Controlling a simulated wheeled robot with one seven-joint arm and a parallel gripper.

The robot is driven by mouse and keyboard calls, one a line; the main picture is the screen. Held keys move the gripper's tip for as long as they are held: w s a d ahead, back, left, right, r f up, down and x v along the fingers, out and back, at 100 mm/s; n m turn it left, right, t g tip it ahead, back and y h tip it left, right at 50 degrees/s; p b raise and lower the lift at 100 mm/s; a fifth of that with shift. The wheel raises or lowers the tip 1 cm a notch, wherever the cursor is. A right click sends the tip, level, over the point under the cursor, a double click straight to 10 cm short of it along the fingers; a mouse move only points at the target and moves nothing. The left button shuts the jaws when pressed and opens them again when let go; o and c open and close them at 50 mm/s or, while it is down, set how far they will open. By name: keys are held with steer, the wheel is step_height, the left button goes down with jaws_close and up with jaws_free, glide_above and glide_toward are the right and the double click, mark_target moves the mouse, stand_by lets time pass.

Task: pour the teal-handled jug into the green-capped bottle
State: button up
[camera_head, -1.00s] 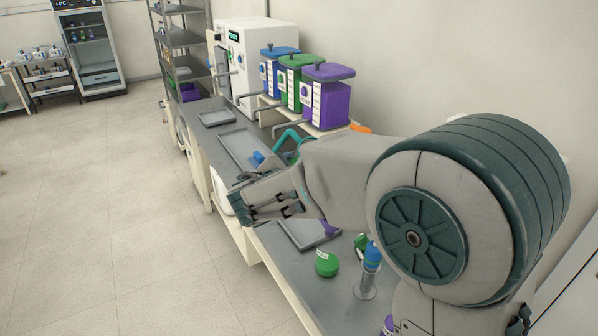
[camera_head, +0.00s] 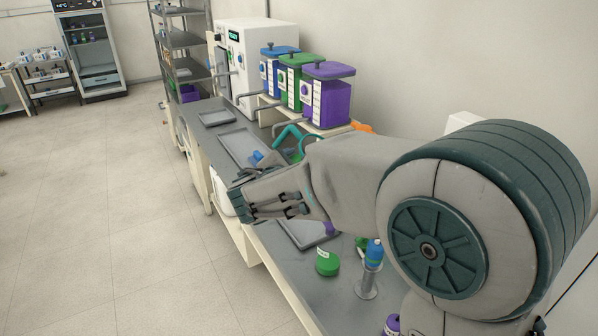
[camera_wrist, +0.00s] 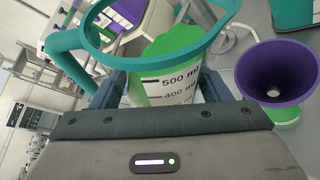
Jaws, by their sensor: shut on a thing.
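The jug (camera_wrist: 158,68) fills the middle of the wrist view, with a teal rim, a thick teal handle at its left, green contents and 400 and 500 ml marks. My gripper (camera_wrist: 163,88) is shut on it, with dark blue fingers on both sides. A green-capped bottle (camera_head: 327,263) stands on the bench in the head view.
A blue-topped bottle (camera_head: 373,253) stands by a metal cylinder near my arm. Blue, green and purple (camera_head: 328,98) lidded containers stand on a raised shelf by the wall. Grey trays (camera_head: 240,143) lie on the bench. The floor at left is clear.

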steer(key=shift+a+f+m+t+y+b, duration=0.15)
steer(key=shift+m+t+b, duration=0.4)
steer(key=shift+b, duration=2.35)
steer(key=shift+d+m+t+y+b, duration=0.2)
steer(key=shift+m+b, duration=0.65)
steer(key=shift+b, duration=2)
stand_by(2.2)
